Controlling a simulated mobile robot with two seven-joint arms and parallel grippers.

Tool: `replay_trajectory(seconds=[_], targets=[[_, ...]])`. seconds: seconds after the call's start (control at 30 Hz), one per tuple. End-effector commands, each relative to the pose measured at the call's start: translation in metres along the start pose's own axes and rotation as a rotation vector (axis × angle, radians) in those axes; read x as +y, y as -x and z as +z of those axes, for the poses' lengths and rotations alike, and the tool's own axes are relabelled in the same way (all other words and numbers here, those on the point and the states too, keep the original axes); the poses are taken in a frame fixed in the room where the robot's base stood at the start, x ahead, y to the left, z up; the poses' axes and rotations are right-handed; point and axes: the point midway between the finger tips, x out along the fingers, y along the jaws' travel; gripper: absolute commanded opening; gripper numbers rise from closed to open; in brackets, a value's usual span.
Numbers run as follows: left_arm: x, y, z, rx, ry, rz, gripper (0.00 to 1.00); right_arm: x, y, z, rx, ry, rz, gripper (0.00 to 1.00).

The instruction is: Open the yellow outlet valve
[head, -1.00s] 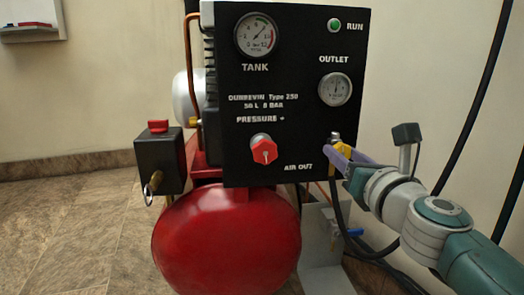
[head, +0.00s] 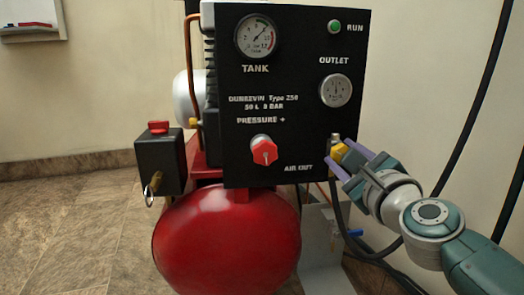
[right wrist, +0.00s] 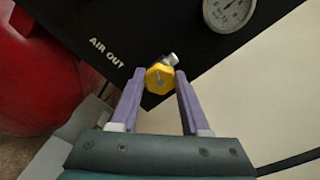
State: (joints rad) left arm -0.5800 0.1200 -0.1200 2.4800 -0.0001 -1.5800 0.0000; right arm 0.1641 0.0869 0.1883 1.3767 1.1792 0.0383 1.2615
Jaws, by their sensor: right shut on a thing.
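The yellow outlet valve (head: 340,153) sits at the lower right of the black panel, beside the AIR OUT label. In the right wrist view its yellow knob (right wrist: 160,79) lies between my fingertips, with a metal fitting behind it. My right gripper (head: 336,155) is shut on the knob, one finger on either side. The outlet gauge (head: 335,91) is above the valve; its reading is too small to make out. My left gripper is not in view.
The black panel (head: 300,130) carries a red pressure knob (head: 264,151), a tank gauge (head: 256,37) and a green RUN light (head: 334,27). The red tank (head: 226,240) stands below. A blue-handled part (head: 353,232) and dark hoses are under my right arm.

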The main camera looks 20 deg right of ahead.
Motion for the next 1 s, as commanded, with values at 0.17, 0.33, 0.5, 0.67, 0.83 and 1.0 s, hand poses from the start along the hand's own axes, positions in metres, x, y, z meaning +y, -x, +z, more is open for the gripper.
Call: replay_trajectory(seconds=[0.17, 0.33, 0.5, 0.67, 0.83, 1.0], targets=[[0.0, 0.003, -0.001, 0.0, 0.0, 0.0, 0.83, -0.001, 0.0, 0.001, -0.001, 0.168, 0.001, 0.0], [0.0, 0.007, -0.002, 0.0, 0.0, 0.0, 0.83, -0.001, 0.0, 0.001, 0.0, 0.33, 0.0, 0.0], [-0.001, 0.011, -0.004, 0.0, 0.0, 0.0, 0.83, -0.001, 0.0, 0.001, 0.0, 0.491, 0.0, 0.0], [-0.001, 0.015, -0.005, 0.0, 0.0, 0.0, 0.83, 0.0, 0.0, 0.001, 0.0, 0.643, 0.0, 0.0], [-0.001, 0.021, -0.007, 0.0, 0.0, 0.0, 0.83, -0.001, 0.0, 0.001, 0.0, 0.805, 0.001, 0.0], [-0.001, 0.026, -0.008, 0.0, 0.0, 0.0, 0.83, 0.0, 0.0, 0.001, 0.0, 0.965, 0.001, 0.0]])
